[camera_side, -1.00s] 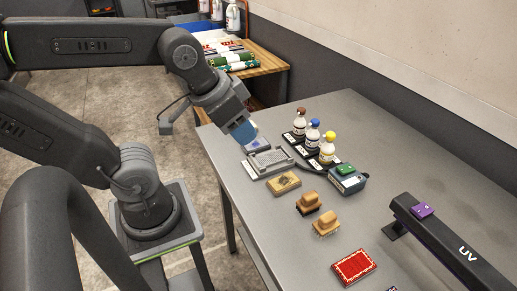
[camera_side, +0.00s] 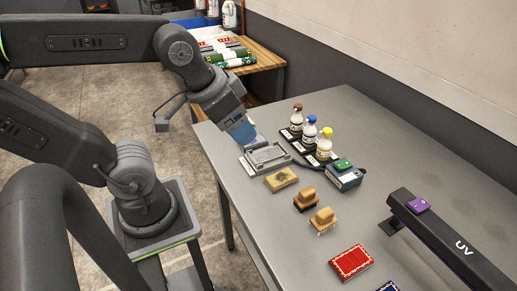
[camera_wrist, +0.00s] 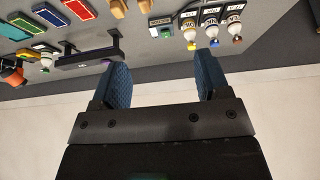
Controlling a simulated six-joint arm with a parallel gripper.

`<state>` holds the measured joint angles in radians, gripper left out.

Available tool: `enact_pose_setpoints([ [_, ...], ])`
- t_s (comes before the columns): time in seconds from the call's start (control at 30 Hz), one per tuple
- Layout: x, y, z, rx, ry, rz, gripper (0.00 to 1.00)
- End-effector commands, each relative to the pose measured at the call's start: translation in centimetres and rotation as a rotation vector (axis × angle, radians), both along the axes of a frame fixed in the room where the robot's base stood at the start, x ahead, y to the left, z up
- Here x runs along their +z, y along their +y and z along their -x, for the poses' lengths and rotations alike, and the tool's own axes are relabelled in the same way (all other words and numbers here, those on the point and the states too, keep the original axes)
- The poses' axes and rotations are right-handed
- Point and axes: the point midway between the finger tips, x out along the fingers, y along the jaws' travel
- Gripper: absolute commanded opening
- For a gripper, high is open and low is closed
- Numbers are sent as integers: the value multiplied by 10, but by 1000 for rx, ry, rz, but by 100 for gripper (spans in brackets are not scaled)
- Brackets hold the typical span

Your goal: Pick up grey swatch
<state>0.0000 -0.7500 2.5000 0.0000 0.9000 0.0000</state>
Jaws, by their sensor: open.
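My gripper (camera_side: 246,137) points down over the far left end of the table, close above the grey ridged tray (camera_side: 268,157). In the wrist view my gripper (camera_wrist: 162,62) shows two blue pads set wide apart with nothing between them. A small pale bluish piece shows just behind the fingertips in the side view, mostly hidden by them; I cannot tell whether it is the grey swatch. No grey swatch is clearly seen in either view.
Three capped bottles (camera_side: 311,133) stand right of the tray. A tan block (camera_side: 281,179), two brushes (camera_side: 323,220), a red swatch (camera_side: 351,262) and a black UV lamp (camera_side: 440,235) lie nearer. A small box (camera_side: 345,178) is beside the bottles. Bare tabletop lies between.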

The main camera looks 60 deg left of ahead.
Motion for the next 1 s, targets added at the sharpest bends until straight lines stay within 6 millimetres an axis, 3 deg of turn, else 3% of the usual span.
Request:
enact_pose_setpoints([
  [0.27,0,2,-3,2,6,-4,70],
  [0.47,-1,26,-36,21,88,-37,70],
  [0.67,-18,82,-91,33,230,-66,70],
  [0.8,-42,131,-121,34,326,-61,70],
  [1.0,-86,200,-144,25,437,-27,70],
])
